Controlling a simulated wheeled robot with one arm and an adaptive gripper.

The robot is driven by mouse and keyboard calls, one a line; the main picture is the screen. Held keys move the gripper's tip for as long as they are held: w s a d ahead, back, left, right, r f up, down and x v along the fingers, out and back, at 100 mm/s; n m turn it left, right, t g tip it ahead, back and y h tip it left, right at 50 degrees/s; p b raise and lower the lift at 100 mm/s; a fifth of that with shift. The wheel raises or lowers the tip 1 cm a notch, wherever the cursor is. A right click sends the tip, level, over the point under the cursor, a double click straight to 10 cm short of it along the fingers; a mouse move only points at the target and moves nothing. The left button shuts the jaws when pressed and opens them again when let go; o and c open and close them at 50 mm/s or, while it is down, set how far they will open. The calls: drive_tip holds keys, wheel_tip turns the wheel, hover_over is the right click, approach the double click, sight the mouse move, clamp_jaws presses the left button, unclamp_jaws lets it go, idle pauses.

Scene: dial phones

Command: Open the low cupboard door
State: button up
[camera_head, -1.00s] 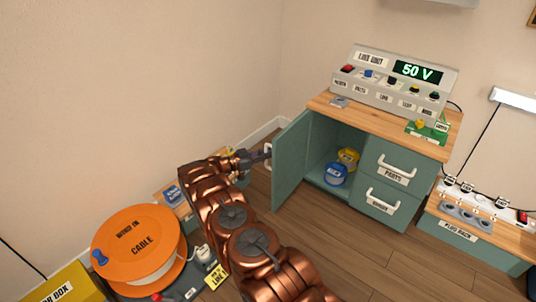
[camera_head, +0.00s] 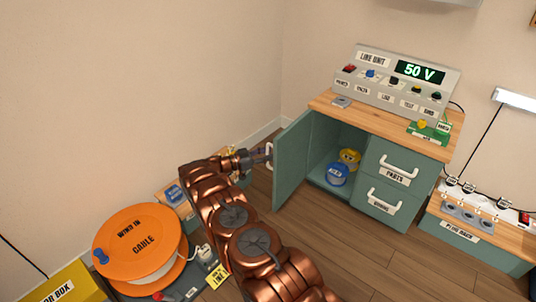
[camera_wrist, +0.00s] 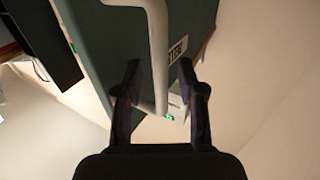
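The low cupboard door (camera_head: 291,165) is teal and stands swung wide open to the left of the cabinet (camera_head: 318,140). Its pale handle (camera_head: 270,156) is on the door's outer face, toward my gripper. My gripper (camera_head: 264,154) is at this handle. In the wrist view the handle bar (camera_wrist: 156,50) runs between the two dark fingers of my gripper (camera_wrist: 159,80). The fingers are apart, with a visible gap on each side of the bar. The door panel (camera_wrist: 105,35) shows behind it. My arm covers part of the floor in front of the door.
Inside the cupboard are a blue tub (camera_head: 337,175) and a yellow one (camera_head: 349,158). Drawers (camera_head: 398,174) are to the right. An orange cable reel (camera_head: 137,240) stands at left, near my arm. Wood floor (camera_head: 335,235) is clear before the cabinet.

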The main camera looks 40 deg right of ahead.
drive_tip(key=v, duration=1.2)
drive_tip(key=shift+d, duration=0.1)
